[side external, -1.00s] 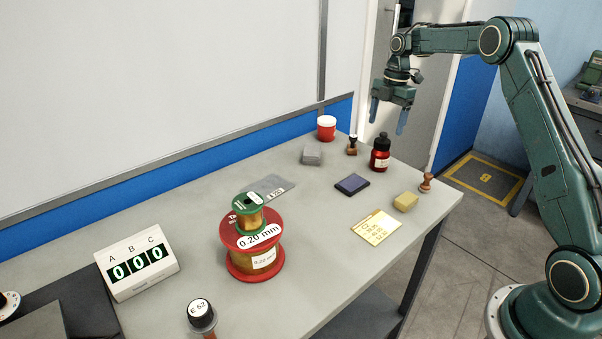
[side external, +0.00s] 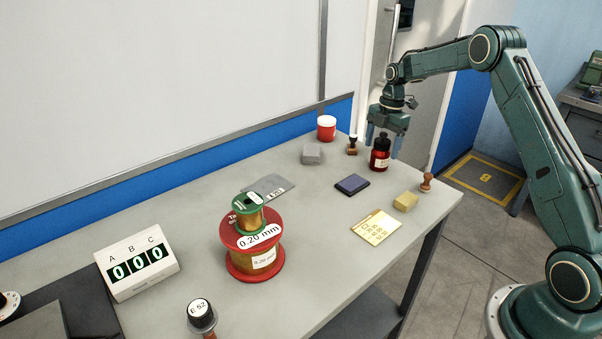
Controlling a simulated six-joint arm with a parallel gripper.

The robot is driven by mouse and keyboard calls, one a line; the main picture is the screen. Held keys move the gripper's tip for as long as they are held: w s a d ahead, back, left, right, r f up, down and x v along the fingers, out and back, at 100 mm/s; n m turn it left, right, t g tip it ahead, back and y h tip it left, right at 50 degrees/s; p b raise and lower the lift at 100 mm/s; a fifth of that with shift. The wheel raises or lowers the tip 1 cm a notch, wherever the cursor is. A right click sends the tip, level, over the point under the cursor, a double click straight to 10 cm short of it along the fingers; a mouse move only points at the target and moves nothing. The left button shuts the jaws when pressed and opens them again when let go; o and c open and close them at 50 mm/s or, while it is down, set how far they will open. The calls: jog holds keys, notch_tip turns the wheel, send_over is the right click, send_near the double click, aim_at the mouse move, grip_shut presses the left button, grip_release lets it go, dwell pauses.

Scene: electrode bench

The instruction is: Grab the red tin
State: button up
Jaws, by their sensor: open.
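The red tin (side external: 326,130) is a small red cylinder with a white top. It stands upright near the back edge of the bench, close to the blue wall strip. My gripper (side external: 382,146) is open and points down, to the right of the tin and apart from it. Its fingers show at either side of the upper part of a dark red bottle (side external: 380,160) with a black cap and a pale label. I cannot tell from this view whether the fingers are around the bottle or behind it. Nothing is visibly held.
A stamp with a dark knob (side external: 352,147) stands between tin and bottle. A grey block (side external: 311,154) sits in front of the tin. A dark pad (side external: 352,184), yellow block (side external: 405,202), gold plate (side external: 376,227), wooden stamp (side external: 427,182) and wire spools (side external: 254,260) lie nearer.

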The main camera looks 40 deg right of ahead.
jog(key=shift+a+f, duration=0.1)
jog(key=shift+f, duration=0.65)
jog(key=c, duration=1.2)
jog(key=shift+r, duration=0.1)
jog(key=shift+r, duration=4.95)
